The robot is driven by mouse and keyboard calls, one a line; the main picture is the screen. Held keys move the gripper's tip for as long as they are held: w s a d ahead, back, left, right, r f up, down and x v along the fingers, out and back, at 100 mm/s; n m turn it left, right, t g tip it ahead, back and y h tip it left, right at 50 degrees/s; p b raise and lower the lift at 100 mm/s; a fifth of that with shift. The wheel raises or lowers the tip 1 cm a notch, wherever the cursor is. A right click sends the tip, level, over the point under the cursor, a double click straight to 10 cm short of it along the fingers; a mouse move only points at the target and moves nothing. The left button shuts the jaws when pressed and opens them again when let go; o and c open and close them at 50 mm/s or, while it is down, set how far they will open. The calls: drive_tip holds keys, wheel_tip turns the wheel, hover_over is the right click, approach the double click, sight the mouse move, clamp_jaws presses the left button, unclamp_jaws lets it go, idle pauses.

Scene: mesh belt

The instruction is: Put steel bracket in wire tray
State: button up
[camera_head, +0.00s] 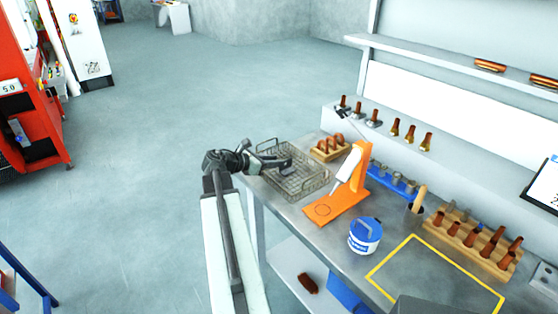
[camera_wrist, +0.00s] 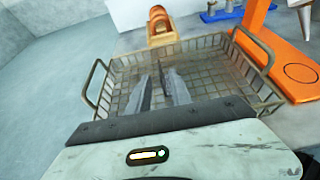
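The wire tray (camera_wrist: 108,75) is an open mesh basket with a handle at each side, and it fills the middle of the wrist view. In the head view the wire tray (camera_head: 312,191) sits at the table's left end. My gripper (camera_wrist: 160,76) has its two grey fingers apart with mesh showing between them, so it looks open and empty. In the head view my gripper (camera_head: 284,162) is over the tray's left, far part. I cannot make out a steel bracket in either view; the fingers hide part of the tray floor.
An orange stand (camera_head: 340,203) is close to the tray's right side. A wooden block with brown pieces (camera_head: 329,149) stands just behind the tray. A blue-and-white tub (camera_head: 365,236) and a yellow-outlined area (camera_head: 411,262) lie farther right. Open floor is to the left.

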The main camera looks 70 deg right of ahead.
drive_tip(key=p+v, duration=0.2)
drive_tip(key=v, duration=0.6)
drive_tip(key=shift+a, duration=0.15)
drive_tip(key=shift+w, duration=0.1)
drive_tip(key=w+a+f+m+t+y, duration=0.2)
drive_tip(key=w+a+f, duration=0.2)
drive_tip(key=w+a, duration=0.4)
drive_tip(key=w+a+f+m+t+y, duration=0.1)
drive_tip(key=w+a+f+m+t, duration=0.15)
drive_tip(key=w+a, duration=0.5)
drive_tip(key=w+a+f+m+t+y, duration=0.15)
drive_tip(key=w+a+f, duration=0.3)
drive_tip(key=a, duration=0.55)
drive_tip(key=w+a+f+m+y, duration=0.1)
drive_tip(key=w+a+m+y, duration=0.1)
drive_tip(key=a, duration=1.5)
drive_tip(key=w+a+f+m+t+y+p, duration=0.1)
drive_tip(key=w+a+m+y, duration=0.2)
drive_tip(key=a, duration=1.3)
drive_tip(key=shift+w+a+f+y, duration=0.15)
drive_tip(key=shift+a+f+y, duration=0.15)
drive_tip(key=shift+y, duration=0.55)
